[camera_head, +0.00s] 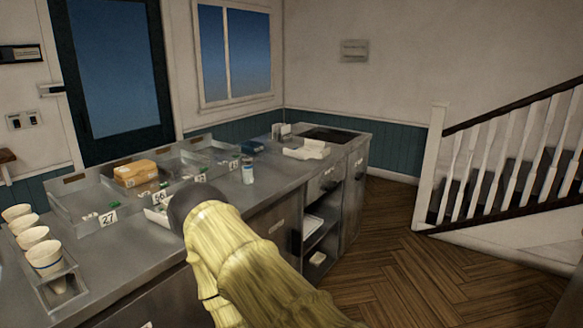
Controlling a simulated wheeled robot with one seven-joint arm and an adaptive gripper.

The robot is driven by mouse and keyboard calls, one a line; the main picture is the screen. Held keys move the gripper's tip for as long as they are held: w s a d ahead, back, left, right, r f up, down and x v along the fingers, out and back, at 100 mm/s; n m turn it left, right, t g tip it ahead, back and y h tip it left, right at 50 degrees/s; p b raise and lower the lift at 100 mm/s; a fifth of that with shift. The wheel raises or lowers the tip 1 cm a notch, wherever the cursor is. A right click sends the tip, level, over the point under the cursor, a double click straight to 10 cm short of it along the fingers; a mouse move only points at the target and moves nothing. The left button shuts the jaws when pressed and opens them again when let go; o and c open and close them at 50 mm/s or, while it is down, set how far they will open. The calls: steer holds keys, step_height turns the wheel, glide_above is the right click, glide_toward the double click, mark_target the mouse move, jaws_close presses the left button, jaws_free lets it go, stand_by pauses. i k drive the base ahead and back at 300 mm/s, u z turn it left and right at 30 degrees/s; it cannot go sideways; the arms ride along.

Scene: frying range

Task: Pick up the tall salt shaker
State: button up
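A small upright cylinder (248,172) with a pale body and a blue band stands on the grey metal counter (235,199), near its front edge. It looks like the tall salt shaker, but its label is too small to read. My yellow arm reaches in from the lower right and ends in a dark rounded part over the counter, left of and nearer than the shaker. My gripper's fingers do not show. Part of the counter is hidden behind my arm.
Metal trays hold an orange box (136,173) and small packets with number cards. Paper cups (45,256) stand in a rack at left. A white open carton (306,150) lies farther back. Open shelves are below the counter; a stair railing (500,150) is at right.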

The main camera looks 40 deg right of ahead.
mark_target(247, 174)
steer(key=z, duration=0.65)
steer(key=k, duration=1.15)
steer(key=u, duration=1.1)
steer(key=i, duration=1.35)
steer(key=z, duration=0.95)
steer(key=i, duration=0.85)
steer(key=z, duration=0.9)
